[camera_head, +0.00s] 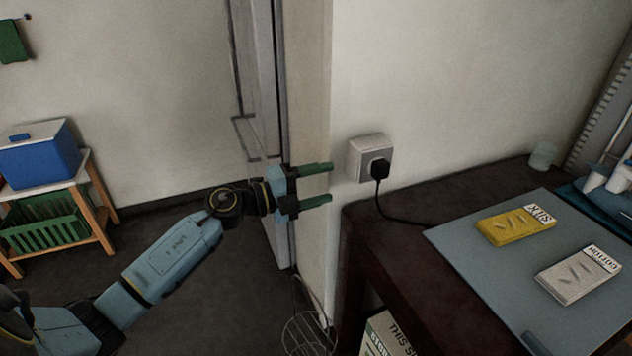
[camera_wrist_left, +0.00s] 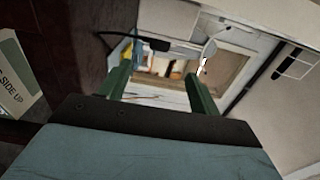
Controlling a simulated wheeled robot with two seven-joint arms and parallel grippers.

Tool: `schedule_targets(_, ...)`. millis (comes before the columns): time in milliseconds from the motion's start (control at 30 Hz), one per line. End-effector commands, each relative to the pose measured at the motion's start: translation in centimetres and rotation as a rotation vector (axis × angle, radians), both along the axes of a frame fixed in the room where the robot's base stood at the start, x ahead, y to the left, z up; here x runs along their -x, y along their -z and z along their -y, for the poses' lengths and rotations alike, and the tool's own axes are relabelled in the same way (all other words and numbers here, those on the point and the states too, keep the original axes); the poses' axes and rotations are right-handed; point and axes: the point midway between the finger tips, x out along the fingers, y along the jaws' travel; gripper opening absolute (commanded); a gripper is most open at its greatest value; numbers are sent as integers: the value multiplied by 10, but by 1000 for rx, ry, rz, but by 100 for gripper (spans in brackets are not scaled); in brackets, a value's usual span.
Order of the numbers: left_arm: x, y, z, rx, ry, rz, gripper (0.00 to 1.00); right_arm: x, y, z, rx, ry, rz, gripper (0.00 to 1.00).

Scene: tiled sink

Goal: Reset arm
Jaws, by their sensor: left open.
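My left gripper (camera_head: 318,184) is open, its two green fingers pointing right toward the wall socket (camera_head: 366,158). Nothing shows between the fingers. The gripper also shows in the left wrist view (camera_wrist_left: 160,92), its green fingers spread apart. A black plug (camera_head: 379,168) sits in the socket, a little to the right of the fingertips and apart from them in the picture. Its black cord (camera_head: 390,212) runs down onto the dark table. My right gripper is not in either view.
The dark table (camera_head: 440,200) bears a grey mat (camera_head: 465,262) with a yellow box (camera_head: 515,226) and a white box (camera_head: 577,274). A glass (camera_head: 543,155) stands at the back. A wall edge (camera_head: 325,90) stands close behind my left gripper. A blue box (camera_head: 40,160) tops a wooden stand at left.

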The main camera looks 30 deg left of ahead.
Motion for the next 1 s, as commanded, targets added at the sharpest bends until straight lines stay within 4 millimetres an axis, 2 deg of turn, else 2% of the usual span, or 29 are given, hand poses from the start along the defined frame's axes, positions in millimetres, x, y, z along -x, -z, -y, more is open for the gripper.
schedule_targets(167,6,0,-5,-1,0,1,63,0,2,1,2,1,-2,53)
schedule_targets(733,6,0,-5,16,-11,1,63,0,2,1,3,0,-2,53)
schedule_targets(867,8,6,-6,136,-91,-2,63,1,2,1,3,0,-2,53)
schedule_targets(1000,14,29,-21,375,-302,-59,63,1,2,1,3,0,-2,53)
